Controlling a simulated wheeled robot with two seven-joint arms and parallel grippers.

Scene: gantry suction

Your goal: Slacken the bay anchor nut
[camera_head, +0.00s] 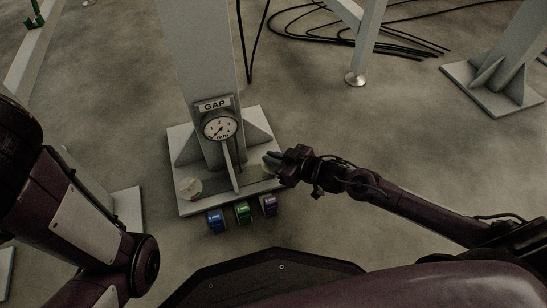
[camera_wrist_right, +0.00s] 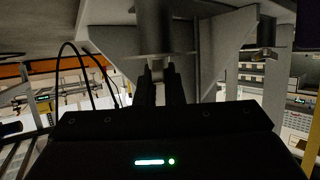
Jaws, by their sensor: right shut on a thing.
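A grey column foot with a flat base plate (camera_head: 210,205) stands ahead of me, with a round GAP dial gauge (camera_head: 220,125) on its front. My right gripper (camera_head: 270,161) reaches in from the right to the plate's right side. It is shut on what looks like the anchor nut, which its fingers mostly hide in the head view. In the right wrist view the fingers (camera_wrist_right: 162,82) close just below a grey upright cylinder (camera_wrist_right: 154,28). A pale round fitting (camera_head: 190,187) sits on the plate's left side. My left arm shows at the left, its gripper out of view.
Blue (camera_head: 215,221), green (camera_head: 242,212) and purple (camera_head: 269,205) blocks stand along the plate's front edge. Black cables (camera_head: 400,42) lie on the floor behind. Another column foot (camera_head: 497,90) stands at the back right. The floor between is clear.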

